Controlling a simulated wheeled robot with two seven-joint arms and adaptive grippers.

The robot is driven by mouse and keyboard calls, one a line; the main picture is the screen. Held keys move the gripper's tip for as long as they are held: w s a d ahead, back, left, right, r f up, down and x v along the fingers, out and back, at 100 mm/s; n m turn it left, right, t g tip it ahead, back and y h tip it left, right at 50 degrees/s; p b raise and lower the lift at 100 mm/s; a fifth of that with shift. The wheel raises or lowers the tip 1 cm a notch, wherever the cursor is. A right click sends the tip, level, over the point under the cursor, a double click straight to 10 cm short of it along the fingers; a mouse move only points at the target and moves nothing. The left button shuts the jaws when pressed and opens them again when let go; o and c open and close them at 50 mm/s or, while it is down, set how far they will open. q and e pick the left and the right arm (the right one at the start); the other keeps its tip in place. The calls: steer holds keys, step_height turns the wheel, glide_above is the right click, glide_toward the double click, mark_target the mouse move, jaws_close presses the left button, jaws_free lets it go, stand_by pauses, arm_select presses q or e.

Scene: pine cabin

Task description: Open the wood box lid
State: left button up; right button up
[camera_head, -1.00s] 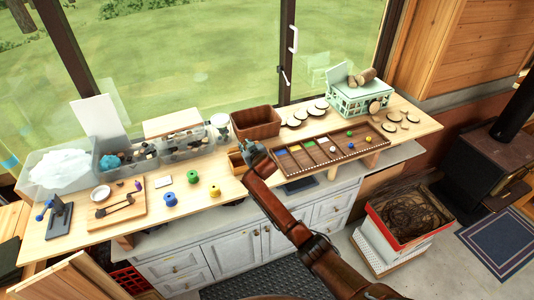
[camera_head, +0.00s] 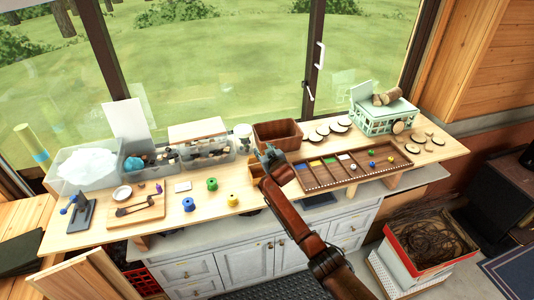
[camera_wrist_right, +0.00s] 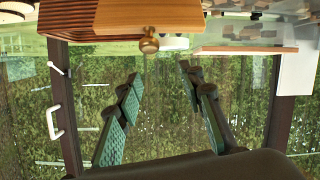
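A small orange-brown wood box (camera_head: 256,171) sits on the workbench, left of the compartment tray, partly hidden by my right gripper and arm. In the right wrist view, the wood box (camera_wrist_right: 190,17) is at the top edge, with a round brass knob (camera_wrist_right: 149,42) on it. My right gripper (camera_head: 268,154) is at the box in the head view. In the right wrist view its green-padded fingers (camera_wrist_right: 158,100) are spread apart with nothing between them. The knob lies beyond the fingertips, apart from them. My left gripper is not in view.
The dark compartment tray (camera_head: 350,184) is close on the right. A brown basket (camera_head: 278,134) stands behind. Coloured spools (camera_head: 212,184) and a board with tools (camera_head: 136,209) lie left. The window is behind the workbench (camera_head: 200,215).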

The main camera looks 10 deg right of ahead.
steer(key=v, duration=1.2)
